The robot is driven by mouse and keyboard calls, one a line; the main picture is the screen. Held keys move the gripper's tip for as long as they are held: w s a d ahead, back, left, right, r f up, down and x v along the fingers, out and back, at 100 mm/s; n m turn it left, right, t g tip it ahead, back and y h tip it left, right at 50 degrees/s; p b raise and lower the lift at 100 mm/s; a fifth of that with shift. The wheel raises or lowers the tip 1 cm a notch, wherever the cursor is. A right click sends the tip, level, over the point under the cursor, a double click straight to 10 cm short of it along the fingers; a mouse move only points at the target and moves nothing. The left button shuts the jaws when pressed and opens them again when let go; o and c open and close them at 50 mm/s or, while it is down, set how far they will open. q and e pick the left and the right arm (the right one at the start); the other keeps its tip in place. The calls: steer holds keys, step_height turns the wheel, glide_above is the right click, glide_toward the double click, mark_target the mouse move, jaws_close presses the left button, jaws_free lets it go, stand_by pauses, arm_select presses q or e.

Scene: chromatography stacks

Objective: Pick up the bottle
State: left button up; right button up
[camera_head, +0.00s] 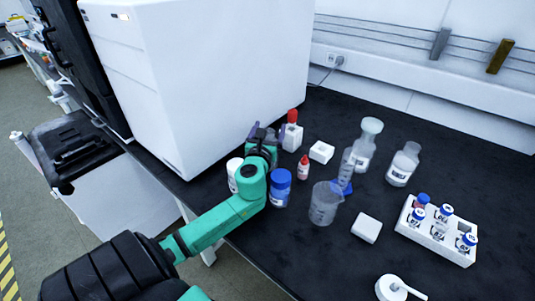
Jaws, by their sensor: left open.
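Several bottles stand on the black bench, and I cannot tell which one the task means. A white bottle with a red cap (292,132) stands upright just right of my left gripper (264,133). The gripper is open, and my green wrist partly hides its fingers. I cannot tell whether it touches that bottle. A blue-capped bottle (280,188) and a white-capped bottle (234,174) stand nearer, on either side of my wrist. My right gripper is not in view.
A large white instrument (215,80) rises behind my left gripper. A beaker (325,203), a graduated cylinder (345,170) and two small white boxes, one (321,152) and another (367,228), stand right. A white rack (437,240) holds several vials. The bench's far right is clear.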

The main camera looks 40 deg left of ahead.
arm_select(q)
steer(key=shift+w+a, duration=0.15)
steer(key=shift+w, duration=0.15)
steer(key=shift+s, duration=0.1)
jaws_close()
steer(key=shift+r, duration=0.1)
